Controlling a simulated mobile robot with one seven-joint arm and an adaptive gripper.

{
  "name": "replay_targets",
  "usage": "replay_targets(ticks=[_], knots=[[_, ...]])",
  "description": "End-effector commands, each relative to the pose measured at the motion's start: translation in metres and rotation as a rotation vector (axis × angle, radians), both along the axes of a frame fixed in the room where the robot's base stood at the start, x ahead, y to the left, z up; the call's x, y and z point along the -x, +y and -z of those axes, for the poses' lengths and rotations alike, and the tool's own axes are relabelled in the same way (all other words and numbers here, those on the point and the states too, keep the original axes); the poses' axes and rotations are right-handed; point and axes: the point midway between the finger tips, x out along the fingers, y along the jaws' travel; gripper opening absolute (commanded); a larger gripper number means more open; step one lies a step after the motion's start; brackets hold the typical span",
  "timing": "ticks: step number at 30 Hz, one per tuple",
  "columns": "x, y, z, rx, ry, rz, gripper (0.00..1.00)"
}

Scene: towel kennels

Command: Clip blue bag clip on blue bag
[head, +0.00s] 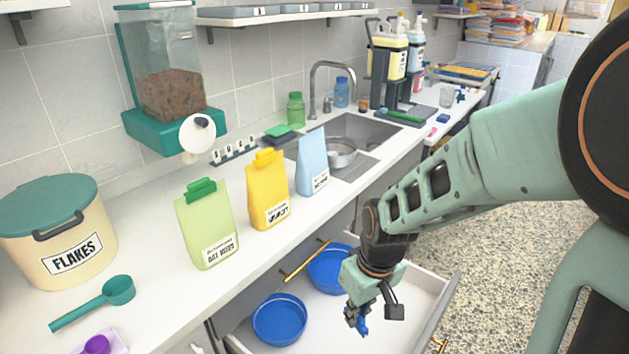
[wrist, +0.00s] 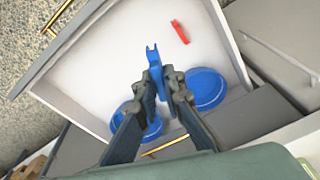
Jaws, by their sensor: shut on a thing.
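My gripper (head: 356,306) is shut on the blue bag clip (head: 363,325) and holds it over the open drawer. In the wrist view the blue clip (wrist: 153,62) sticks out beyond the fingertips of my gripper (wrist: 157,84). The blue bag (head: 313,165) stands upright on the counter beside the sink, to the upper left of my gripper and well apart from it. Its top edge shows no clip. The yellow bag (head: 268,190) has a yellow clip on top, and the green bag (head: 206,225) has a green clip on top.
The open drawer (head: 437,290) holds blue bowls (head: 279,320) and, in the wrist view, a red clip (wrist: 180,32). A flakes bin (head: 60,225), a green scoop (head: 118,291) and a food dispenser (head: 165,80) are at the left. The sink (head: 370,130) lies behind the blue bag.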

Motion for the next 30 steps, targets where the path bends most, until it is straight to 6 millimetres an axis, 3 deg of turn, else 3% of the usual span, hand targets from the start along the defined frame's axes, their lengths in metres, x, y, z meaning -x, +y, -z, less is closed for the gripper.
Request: replay_targets(ticks=[1, 18, 24, 30], knots=[[-0.006, -0.005, -0.023, 0.000, -0.001, 0.039, 0.00], [-0.059, -0.073, -0.155, 0.005, -0.002, 0.500, 0.00], [-0.068, -0.088, -0.178, 0.007, -0.004, 0.599, 0.00], [-0.071, -0.093, -0.182, 0.008, -0.006, 0.627, 0.00]])
